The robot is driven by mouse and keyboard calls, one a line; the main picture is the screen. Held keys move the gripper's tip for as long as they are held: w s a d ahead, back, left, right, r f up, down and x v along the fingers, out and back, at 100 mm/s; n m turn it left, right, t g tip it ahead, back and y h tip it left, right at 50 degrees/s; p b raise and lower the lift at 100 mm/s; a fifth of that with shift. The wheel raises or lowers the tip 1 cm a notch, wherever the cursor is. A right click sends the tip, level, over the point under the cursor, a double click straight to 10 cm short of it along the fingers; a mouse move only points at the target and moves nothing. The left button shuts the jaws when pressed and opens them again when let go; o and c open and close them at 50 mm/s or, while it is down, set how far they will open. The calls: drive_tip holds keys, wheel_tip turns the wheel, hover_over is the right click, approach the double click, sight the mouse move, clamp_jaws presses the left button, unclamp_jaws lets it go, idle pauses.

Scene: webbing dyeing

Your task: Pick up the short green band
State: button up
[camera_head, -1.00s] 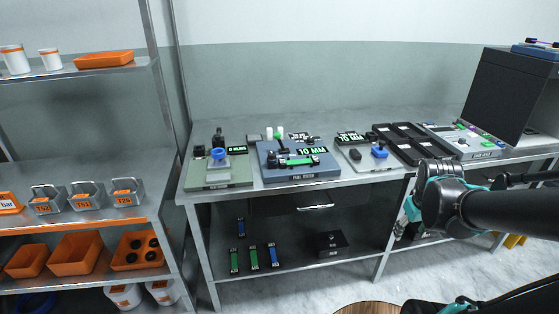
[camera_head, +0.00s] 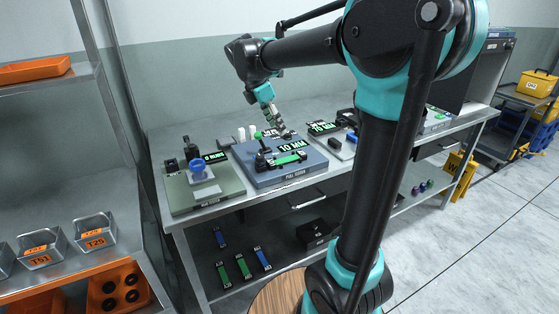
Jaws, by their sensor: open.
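A green strip (camera_head: 291,160) lies across the blue tester (camera_head: 285,176) on the bench, below a "10 MM" readout. Two more green bands lie on the shelf under the bench, one at the left (camera_head: 222,273) and one beside it (camera_head: 243,268). I cannot tell which of these is the short one. My gripper (camera_head: 283,132) is open, pointing down over the back of the blue tester, behind the green strip. It appears apart from the strip; its exact height and any contact are unclear.
A green-grey device (camera_head: 208,197) with a blue knob stands left of the tester. Blue bands (camera_head: 263,259) and a black box (camera_head: 314,234) share the lower shelf. Metal bins (camera_head: 96,231) stand on the left rack. My arm hides part of the bench's right side.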

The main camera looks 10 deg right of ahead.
hover_over(290, 159)
drive_tip(key=a, duration=0.2)
drive_tip(key=f, duration=0.8)
drive_tip(key=shift+s+f, duration=0.15)
drive_tip(key=shift+s, duration=0.1)
drive_tip(key=shift+x, duration=2.6)
drive_tip(key=shift+a+f, duration=0.2)
drive_tip(key=shift+f, duration=0.05)
clamp_jaws()
